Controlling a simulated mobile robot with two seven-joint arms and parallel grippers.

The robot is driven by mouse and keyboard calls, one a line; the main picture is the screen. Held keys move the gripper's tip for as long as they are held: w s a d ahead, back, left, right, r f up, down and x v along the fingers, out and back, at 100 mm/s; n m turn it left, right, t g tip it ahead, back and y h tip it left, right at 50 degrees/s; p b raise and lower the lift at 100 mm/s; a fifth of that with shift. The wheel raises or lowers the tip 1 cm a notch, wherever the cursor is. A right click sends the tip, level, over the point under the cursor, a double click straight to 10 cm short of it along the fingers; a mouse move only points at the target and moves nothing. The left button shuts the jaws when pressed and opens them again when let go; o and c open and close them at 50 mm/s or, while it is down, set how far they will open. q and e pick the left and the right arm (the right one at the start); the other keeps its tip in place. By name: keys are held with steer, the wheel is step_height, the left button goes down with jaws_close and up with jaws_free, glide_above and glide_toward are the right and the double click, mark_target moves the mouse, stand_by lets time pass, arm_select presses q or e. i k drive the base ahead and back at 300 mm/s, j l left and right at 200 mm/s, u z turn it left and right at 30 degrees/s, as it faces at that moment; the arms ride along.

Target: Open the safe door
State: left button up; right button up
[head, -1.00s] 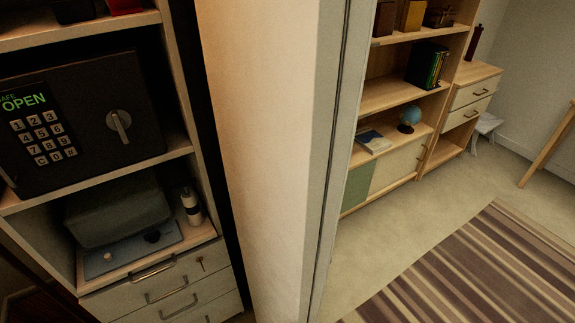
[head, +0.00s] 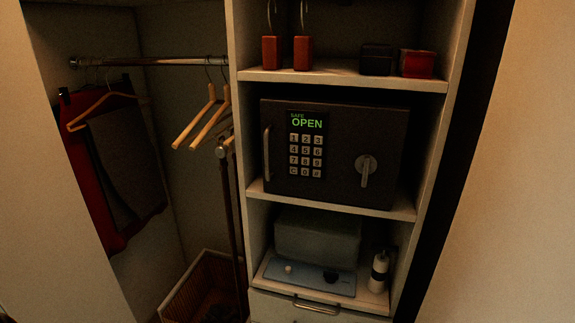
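The dark safe (head: 336,190) sits on a middle shelf of the closet unit in the head view. Its door faces me and looks shut. The keypad (head: 306,155) has a green display (head: 307,122) reading "SAFE OPEN". A vertical bar handle (head: 267,153) is at the left side of the door. A round dial with a lever (head: 366,169) is on the right side, the lever pointing down. Neither of my grippers is in view.
The shelf above (head: 345,79) holds red and dark boxes. Below the safe are a grey-green bundle (head: 317,236), a blue mat and a white bottle (head: 379,270). Hangers (head: 196,117) and clothes hang at left. A pale wall (head: 510,200) stands at right.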

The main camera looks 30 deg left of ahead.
mark_target(350, 133)
steer(key=u, duration=0.8)
steer(key=i+j+z, duration=0.15)
steer(key=k+l, duration=0.05)
